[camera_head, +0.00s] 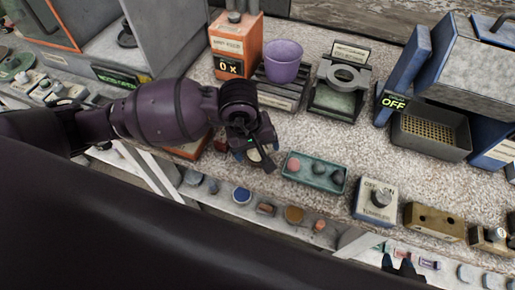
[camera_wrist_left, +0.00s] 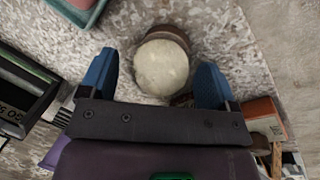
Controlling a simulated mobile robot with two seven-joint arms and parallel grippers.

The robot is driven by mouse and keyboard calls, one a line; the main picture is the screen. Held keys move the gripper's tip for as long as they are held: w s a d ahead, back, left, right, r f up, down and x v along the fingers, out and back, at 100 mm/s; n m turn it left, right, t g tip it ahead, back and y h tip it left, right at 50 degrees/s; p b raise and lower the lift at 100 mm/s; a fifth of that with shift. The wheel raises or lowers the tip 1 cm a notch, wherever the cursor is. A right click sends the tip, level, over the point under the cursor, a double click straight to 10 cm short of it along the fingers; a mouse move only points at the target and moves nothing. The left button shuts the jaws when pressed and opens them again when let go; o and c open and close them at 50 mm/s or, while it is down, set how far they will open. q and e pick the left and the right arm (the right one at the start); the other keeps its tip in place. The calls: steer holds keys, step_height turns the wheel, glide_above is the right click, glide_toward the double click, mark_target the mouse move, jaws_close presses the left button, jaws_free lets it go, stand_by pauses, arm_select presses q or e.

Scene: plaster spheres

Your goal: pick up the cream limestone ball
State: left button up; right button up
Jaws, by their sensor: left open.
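The cream limestone ball (camera_wrist_left: 161,67) shows in the left wrist view, resting at a round brown holder (camera_wrist_left: 168,34) whose rim shows behind it. My left gripper (camera_wrist_left: 156,74) is open, with one blue finger on each side of the ball. Gaps show between the ball and both fingers, so it is not gripped. In the head view my left gripper (camera_head: 258,153) hangs low over the speckled counter, and I cannot make out the ball clearly there. My right gripper (camera_head: 398,264) is at the bottom edge, its two dark fingertips apart and empty, far from the ball.
A teal tray (camera_head: 298,178) with several small balls lies right of my left gripper. Behind stand an orange box (camera_head: 236,40), a purple cup (camera_head: 284,60) and a black stand (camera_head: 339,82). A tumbler switch box (camera_head: 376,201) is at right. Small items line a lower front shelf.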

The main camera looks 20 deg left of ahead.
steer(key=shift+s, duration=0.1)
arm_select(q)
steer(key=c, duration=1)
steer(key=shift+c, duration=0.4)
steer(key=shift+r, duration=0.55)
step_height(320, 180, up, 19)
steer(key=p, duration=0.1)
arm_select(e)
steer(key=shift+w+a+r, duration=0.1)
steer(key=shift+w+r, duration=0.45)
steer(key=shift+r, duration=0.3)
